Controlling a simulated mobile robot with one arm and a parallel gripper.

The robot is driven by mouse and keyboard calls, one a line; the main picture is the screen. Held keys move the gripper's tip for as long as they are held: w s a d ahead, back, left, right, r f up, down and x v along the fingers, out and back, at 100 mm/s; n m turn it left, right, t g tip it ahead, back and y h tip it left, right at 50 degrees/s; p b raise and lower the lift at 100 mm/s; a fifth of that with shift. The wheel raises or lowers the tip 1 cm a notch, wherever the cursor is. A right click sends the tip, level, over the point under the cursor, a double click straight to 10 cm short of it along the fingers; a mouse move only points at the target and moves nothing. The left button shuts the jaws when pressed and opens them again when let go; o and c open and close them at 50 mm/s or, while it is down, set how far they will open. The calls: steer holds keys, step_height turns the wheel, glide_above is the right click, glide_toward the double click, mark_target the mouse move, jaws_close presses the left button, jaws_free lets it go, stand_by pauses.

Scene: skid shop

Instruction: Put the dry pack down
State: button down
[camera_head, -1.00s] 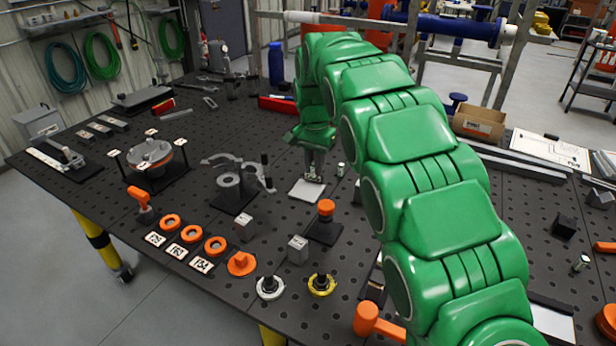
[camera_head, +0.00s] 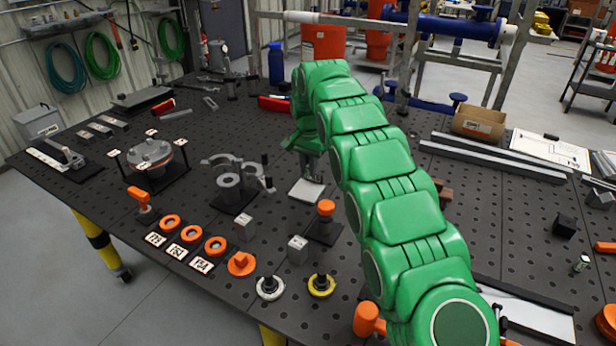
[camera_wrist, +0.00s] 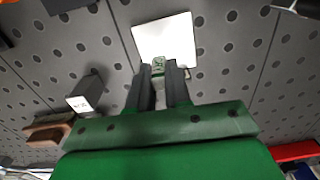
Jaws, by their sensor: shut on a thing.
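A white square pad (camera_wrist: 165,38) lies flat on the table just beyond the fingertips there. In the head view my gripper (camera_head: 312,177) is over the far edge of the same pad (camera_head: 306,192). The pack is too small to make out there. I cannot tell whether it touches the pad.
The dark perforated table (camera_head: 110,215) holds a clamp fixture (camera_head: 229,190) left of the pad and an orange-topped post (camera_head: 325,215) in front. A grey block (camera_wrist: 86,92) and a brown piece (camera_wrist: 48,132) stand near my gripper.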

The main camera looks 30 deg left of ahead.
steer(key=shift+w+a+f, duration=0.25)
steer(key=shift+w+f, duration=0.1)
steer(key=shift+f, duration=0.15)
steer(key=shift+w+a+f, duration=0.1)
steer(key=shift+w+a+f, duration=0.1)
steer(key=shift+f, duration=1.7)
steer(key=shift+f, duration=0.1)
steer(key=c, duration=1.1)
jaws_free()
steer(key=shift+o, duration=0.2)
steer(key=shift+r, duration=0.2)
